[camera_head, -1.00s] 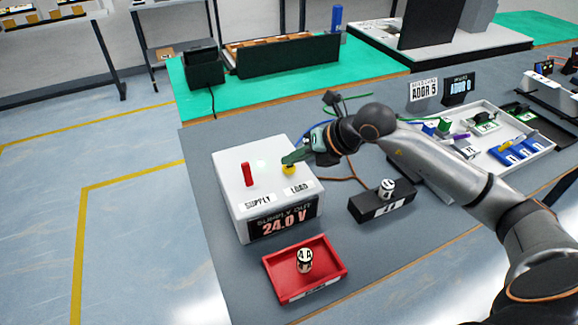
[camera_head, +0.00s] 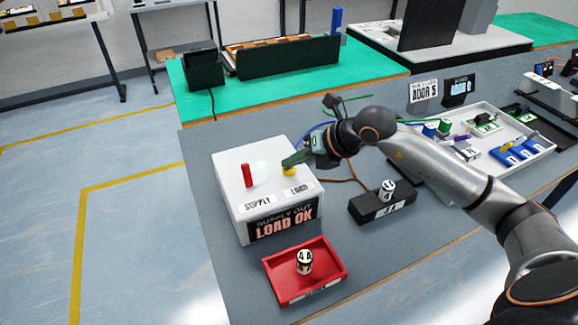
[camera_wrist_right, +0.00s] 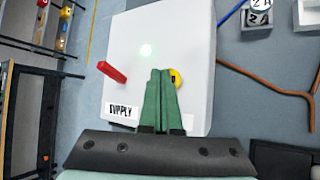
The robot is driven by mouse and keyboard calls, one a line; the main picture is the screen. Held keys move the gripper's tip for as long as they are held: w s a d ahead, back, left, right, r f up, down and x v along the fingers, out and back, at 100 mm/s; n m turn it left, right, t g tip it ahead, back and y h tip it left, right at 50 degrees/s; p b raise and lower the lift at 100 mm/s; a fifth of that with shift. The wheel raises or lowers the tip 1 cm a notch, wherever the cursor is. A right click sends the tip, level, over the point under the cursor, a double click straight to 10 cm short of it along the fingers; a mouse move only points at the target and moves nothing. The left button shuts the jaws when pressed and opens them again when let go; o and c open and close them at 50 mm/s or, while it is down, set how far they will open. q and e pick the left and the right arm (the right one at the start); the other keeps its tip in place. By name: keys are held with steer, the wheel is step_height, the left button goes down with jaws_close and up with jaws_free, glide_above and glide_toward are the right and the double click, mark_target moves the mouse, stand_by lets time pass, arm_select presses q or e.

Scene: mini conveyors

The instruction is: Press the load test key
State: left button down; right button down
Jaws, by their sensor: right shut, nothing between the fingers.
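The white supply box (camera_head: 232,205) stands on the grey table, with a red lever (camera_head: 247,175) above its SUPPLY label and a yellow load key (camera_head: 289,171) above its LOAD label. Its front display (camera_head: 285,223) reads LOAD OK. My right gripper (camera_head: 286,163) is shut and empty, its green fingertips at the top of the yellow key. In the right wrist view the closed fingers (camera_wrist_right: 160,75) partly cover the yellow key (camera_wrist_right: 174,78); whether they touch it is hard to tell. My left gripper is not in view.
A red tray (camera_head: 335,264) with a cylinder marked 4A (camera_head: 305,262) sits in front of the box. A black block (camera_head: 373,208) holding another cylinder (camera_head: 387,189) stands to its right. A white parts tray (camera_head: 540,152) lies further right.

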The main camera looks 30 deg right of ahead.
mark_target(294, 171)
steer(key=shift+r+p, duration=0.35)
steer(key=shift+r, duration=0.35)
step_height(294, 171, up, 5)
steer(key=p, duration=0.3)
steer(key=shift+s, duration=0.1)
stand_by(0.7)
